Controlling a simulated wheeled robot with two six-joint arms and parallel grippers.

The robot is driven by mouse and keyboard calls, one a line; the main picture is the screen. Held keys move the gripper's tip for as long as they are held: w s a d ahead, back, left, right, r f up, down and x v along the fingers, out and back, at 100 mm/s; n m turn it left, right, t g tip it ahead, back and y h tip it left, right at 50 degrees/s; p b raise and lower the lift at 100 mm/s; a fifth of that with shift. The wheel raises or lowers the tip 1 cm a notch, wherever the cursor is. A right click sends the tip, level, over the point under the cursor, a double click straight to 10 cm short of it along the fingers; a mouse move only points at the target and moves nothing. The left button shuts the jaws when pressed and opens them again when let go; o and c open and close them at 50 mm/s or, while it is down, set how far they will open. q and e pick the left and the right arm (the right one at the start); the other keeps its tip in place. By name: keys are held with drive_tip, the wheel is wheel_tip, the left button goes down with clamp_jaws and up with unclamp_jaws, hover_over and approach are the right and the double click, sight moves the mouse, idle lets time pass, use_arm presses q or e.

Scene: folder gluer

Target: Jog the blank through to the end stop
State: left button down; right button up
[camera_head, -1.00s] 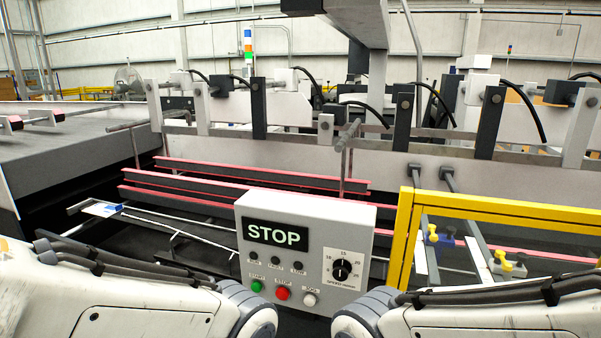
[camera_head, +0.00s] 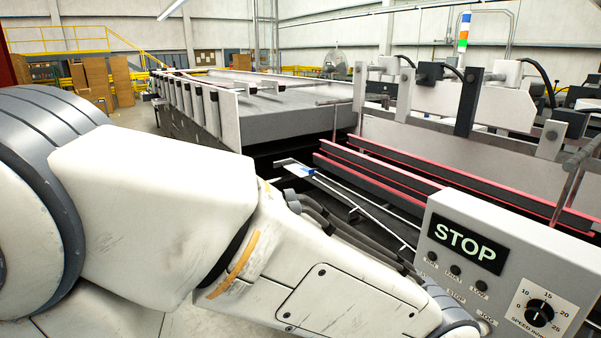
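The folder gluer's grey control box (camera_head: 500,262) stands at the right of the head view. Its display (camera_head: 464,244) reads STOP. A black speed dial (camera_head: 539,312) is on its lower right. The JOG label (camera_head: 486,317) shows at the lower edge, with the jog button mostly hidden by my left arm. A small blue and white piece (camera_head: 300,170) lies on a rail at the machine's near end; I cannot tell if it is the blank. Red-edged belts (camera_head: 380,172) run along the machine. I see no end stop. Neither gripper is in view; only my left arm crosses the foreground.
A long grey feeder table (camera_head: 290,118) extends to the back left. Brown stacks (camera_head: 97,82) and yellow railings (camera_head: 60,46) stand at the far left. Some open floor shows between the stacks and the feeder. A light tower (camera_head: 464,32) rises behind the machine.

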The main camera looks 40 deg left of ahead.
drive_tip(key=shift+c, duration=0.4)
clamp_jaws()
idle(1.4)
